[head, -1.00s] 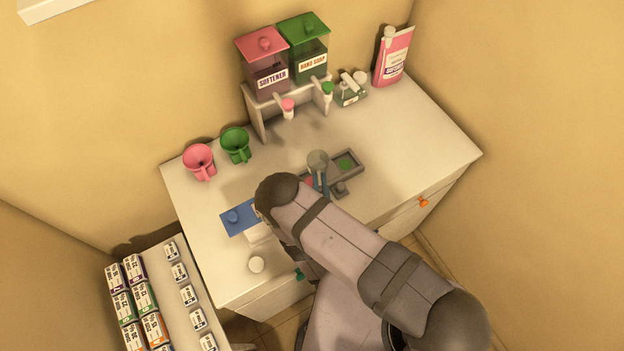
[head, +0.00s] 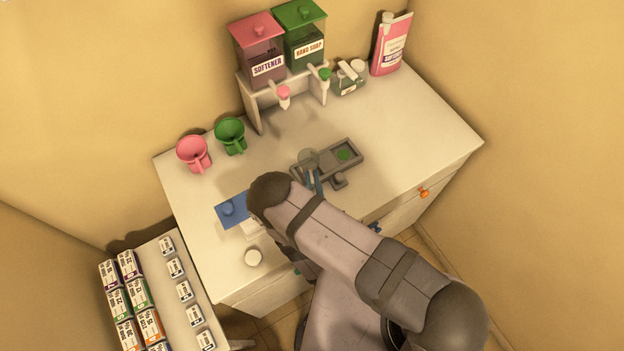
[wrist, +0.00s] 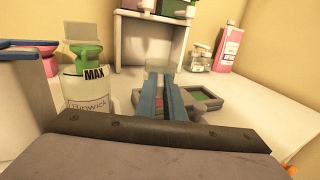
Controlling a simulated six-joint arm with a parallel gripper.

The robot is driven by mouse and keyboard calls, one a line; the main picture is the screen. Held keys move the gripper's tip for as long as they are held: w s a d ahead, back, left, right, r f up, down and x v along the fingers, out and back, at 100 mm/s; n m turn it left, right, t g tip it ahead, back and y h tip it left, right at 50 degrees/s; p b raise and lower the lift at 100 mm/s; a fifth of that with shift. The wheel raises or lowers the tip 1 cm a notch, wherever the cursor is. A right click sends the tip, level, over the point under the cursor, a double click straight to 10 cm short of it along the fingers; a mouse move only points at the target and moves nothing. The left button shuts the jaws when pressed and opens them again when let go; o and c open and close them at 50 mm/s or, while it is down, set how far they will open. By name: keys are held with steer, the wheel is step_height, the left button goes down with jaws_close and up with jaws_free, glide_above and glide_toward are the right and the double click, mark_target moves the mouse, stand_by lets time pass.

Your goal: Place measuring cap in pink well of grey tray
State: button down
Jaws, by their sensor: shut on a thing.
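My gripper (head: 312,178) has blue fingers shut on a clear, see-through measuring cap (head: 308,157). The cap is over the left part of the grey tray (head: 325,172); whether it touches the tray cannot be told. The tray's green well (head: 344,155) shows to the right of the cap. The pink well is hidden behind the cap and fingers in the head view.
Pink (head: 194,153) and green (head: 230,136) cups stand at the back left. Softener (head: 262,55) and hand soap (head: 306,38) dispensers stand behind the tray. The right countertop is clear.

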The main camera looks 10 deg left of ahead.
steer(key=shift+f+b, duration=0.85)
steer(key=shift+f, duration=0.6)
steer(key=shift+f, duration=0.15)
steer(key=c, duration=1.9)
jaws_free()
steer(key=shift+o, duration=0.2)
